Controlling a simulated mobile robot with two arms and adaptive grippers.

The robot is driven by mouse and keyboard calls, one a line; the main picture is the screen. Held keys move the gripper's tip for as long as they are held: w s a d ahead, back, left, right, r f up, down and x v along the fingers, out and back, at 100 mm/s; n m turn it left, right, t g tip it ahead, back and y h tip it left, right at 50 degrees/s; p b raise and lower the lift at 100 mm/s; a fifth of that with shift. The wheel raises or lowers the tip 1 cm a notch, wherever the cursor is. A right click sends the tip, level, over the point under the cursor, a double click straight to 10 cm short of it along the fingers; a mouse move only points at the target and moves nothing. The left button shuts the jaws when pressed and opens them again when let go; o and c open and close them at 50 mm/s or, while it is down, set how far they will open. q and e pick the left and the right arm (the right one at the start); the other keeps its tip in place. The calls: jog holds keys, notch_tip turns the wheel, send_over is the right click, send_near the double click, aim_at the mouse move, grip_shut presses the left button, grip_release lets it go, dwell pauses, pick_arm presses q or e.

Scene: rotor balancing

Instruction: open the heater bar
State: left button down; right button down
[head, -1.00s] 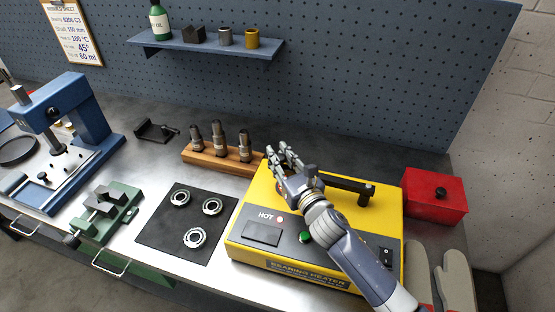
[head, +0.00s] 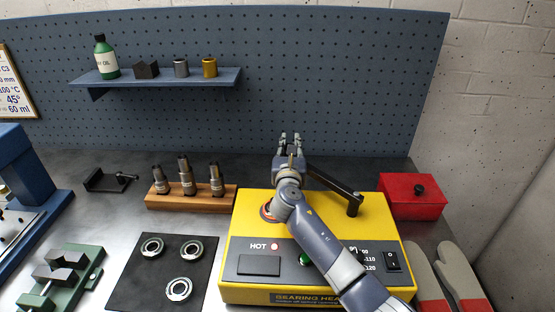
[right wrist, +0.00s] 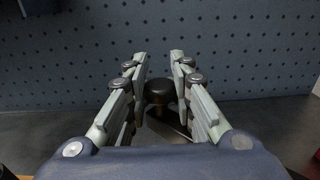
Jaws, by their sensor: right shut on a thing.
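The yellow bearing heater (head: 330,228) stands on the bench with its HOT lamp and dial on the front panel. Its dark heater bar (head: 333,188) runs from a pivot post at the right of the top, slanting back and left past the rear edge. My right gripper (head: 290,138) is at the bar's free end, behind the heater. In the right wrist view the fingers (right wrist: 160,62) sit on both sides of a dark round knob (right wrist: 159,92), shut on it. My arm hides part of the heater top and dial. My left gripper is not in view.
A red box (head: 412,197) and gloves (head: 458,268) lie right of the heater. A wooden block (head: 190,200) with upright tools stands left, behind a black mat (head: 128,285) with bearings. The pegboard (head: 330,90) rises behind, with a shelf (head: 155,79) at upper left.

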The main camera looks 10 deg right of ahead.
aim_at(321, 172)
jog(key=shift+w+d+f+m+g+h+b, duration=0.15)
jog(key=shift+w+d+m+h, duration=0.1)
jog(key=shift+d+h, duration=0.2)
jog(key=shift+w+d+f+m+g+h+b, duration=0.1)
jog(key=shift+w+d+m+h, duration=0.1)
jog(key=shift+d+h, duration=0.25)
jog(key=shift+w+d+f+m+g+h+b, duration=0.1)
jog(key=shift+w+d+m+g+h+b, duration=0.15)
jog(key=shift+d, duration=0.35)
jog(key=c, duration=1.4)
grip_release()
jog(key=shift+s, duration=0.15)
jog(key=shift+o, duration=0.2)
jog(key=v, duration=1.2)
jog(key=shift+s+d, duration=0.15)
jog(key=shift+f, duration=0.1)
